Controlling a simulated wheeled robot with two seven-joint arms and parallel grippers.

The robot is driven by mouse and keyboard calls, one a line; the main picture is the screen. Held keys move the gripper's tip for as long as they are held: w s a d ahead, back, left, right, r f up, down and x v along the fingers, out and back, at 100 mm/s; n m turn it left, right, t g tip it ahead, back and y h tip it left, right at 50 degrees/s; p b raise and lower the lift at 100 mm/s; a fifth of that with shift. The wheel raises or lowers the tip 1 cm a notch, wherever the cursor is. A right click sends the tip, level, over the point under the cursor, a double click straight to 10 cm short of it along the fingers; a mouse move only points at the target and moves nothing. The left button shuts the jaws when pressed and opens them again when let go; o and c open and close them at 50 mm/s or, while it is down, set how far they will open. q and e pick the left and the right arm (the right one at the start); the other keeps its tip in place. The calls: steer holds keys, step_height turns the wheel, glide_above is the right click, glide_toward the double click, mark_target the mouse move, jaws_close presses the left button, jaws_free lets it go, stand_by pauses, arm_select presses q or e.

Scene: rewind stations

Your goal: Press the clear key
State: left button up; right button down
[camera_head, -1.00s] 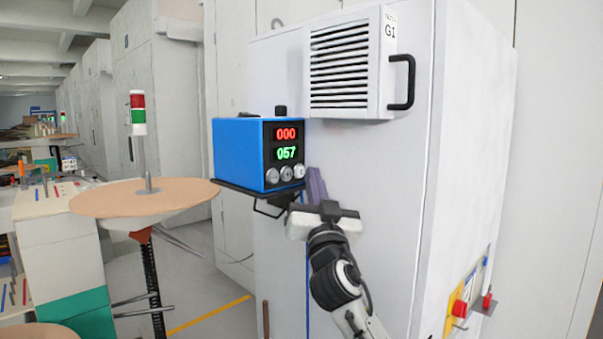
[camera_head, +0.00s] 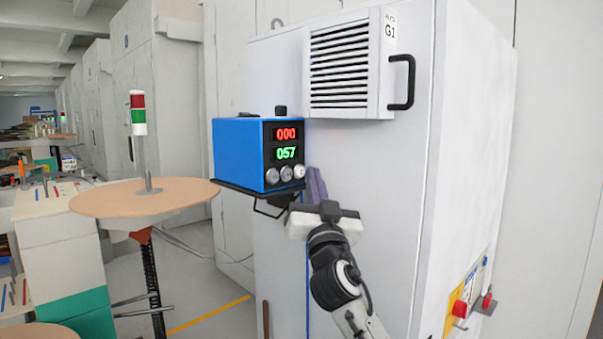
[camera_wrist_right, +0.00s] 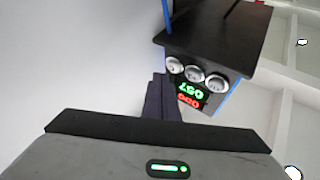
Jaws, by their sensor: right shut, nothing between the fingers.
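A blue counter box (camera_head: 238,150) sits on a dark shelf on the machine's side. Its dark front shows red 000 over green 057. Below the digits is a row of three round silver keys (camera_head: 286,174); the row also shows upside down in the right wrist view (camera_wrist_right: 195,74). Their labels are too small to tell which is the clear key. My right gripper (camera_head: 315,175) is shut and empty, just right of the row. In the wrist view its fingertips (camera_wrist_right: 160,80) appear near the end key; I cannot tell whether they touch it. My left gripper is out of view.
The white cabinet (camera_head: 385,200) stands close behind my right gripper, with a vented unit (camera_head: 340,65) and black handle (camera_head: 402,82) above. A round tan table (camera_head: 120,202) with a red-green signal light (camera_head: 138,115) stands left. The floor between is open.

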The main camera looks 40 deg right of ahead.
steer(key=shift+w, duration=0.15)
steer(key=shift+w+b, duration=0.3)
steer(key=shift+w+b, duration=0.3)
steer(key=shift+w, duration=0.1)
stand_by(0.7)
steer(key=shift+s, duration=0.15)
stand_by(0.3)
steer(key=shift+s, duration=0.65)
steer(key=s+p, duration=0.1)
steer(key=s, duration=0.4)
steer(key=shift+d, duration=0.2)
stand_by(0.7)
